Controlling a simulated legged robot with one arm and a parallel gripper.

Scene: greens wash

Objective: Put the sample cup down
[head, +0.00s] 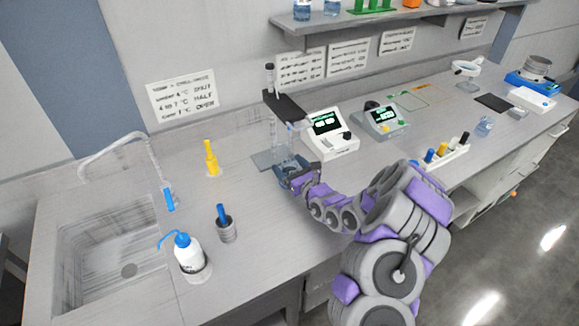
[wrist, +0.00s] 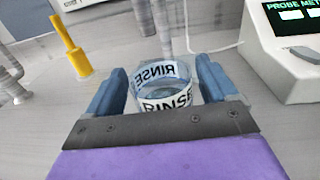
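A clear cup with a white band reading "RINSE" (wrist: 165,103) stands upright between my gripper's (wrist: 163,88) two blue fingers in the wrist view. The fingers sit close against its sides, and it holds some clear liquid. In the head view my gripper (head: 292,180) is low at the front of the probe stand's base plate (head: 263,160), and it partly hides the cup. Whether the cup's bottom touches a surface is hidden. Another small clear cup (head: 484,126) with bluish contents stands farther right on the bench.
The probe stand (head: 287,106) rises just behind my gripper. A probe meter (head: 330,135) and a second meter (head: 383,118) stand to its right. Bench between gripper and grey holder (head: 226,231) is clear.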

